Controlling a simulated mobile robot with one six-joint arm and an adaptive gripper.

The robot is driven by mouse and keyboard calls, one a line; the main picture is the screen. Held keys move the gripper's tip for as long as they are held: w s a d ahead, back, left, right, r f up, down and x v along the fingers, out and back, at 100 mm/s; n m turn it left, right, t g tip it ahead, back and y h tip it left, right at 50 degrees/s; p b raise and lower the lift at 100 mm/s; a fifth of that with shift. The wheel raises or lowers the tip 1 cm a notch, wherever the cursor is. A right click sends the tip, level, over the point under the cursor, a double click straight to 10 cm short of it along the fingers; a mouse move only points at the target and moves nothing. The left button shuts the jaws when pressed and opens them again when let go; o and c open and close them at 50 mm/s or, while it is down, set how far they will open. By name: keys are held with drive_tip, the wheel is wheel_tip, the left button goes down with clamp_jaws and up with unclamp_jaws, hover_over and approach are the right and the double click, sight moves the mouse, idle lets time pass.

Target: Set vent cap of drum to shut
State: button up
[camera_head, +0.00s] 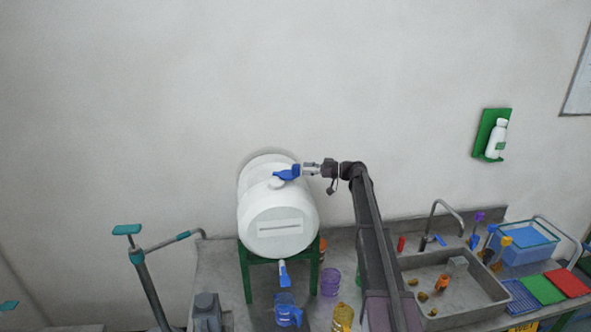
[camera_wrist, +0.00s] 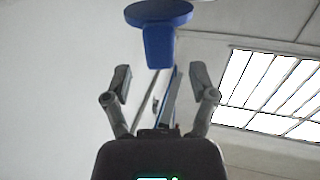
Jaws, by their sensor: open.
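The white drum (camera_head: 279,232) lies on its side on a green stand on the bench. Its blue vent cap (camera_head: 286,174) sits on top, at a white neck. The cap also shows in the wrist view (camera_wrist: 158,12) as a round blue disc with a blue tab pointing down toward my gripper. My gripper (camera_head: 304,168) is just right of the cap in the head view. In the wrist view my gripper (camera_wrist: 161,78) has its fingers spread wide, with the tab's lower end near the gap between the tips. Contact cannot be made out.
A blue tap (camera_head: 283,273) hangs at the drum's lower front, above a blue jug (camera_head: 288,314). A sink (camera_head: 455,285) with a faucet is at right. A teal-handled pump (camera_head: 135,245) stands at left. The wall is close behind the drum; the air above is clear.

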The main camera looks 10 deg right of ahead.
sight(296, 168)
drive_tip(key=shift+x, duration=2.05)
clamp_jaws()
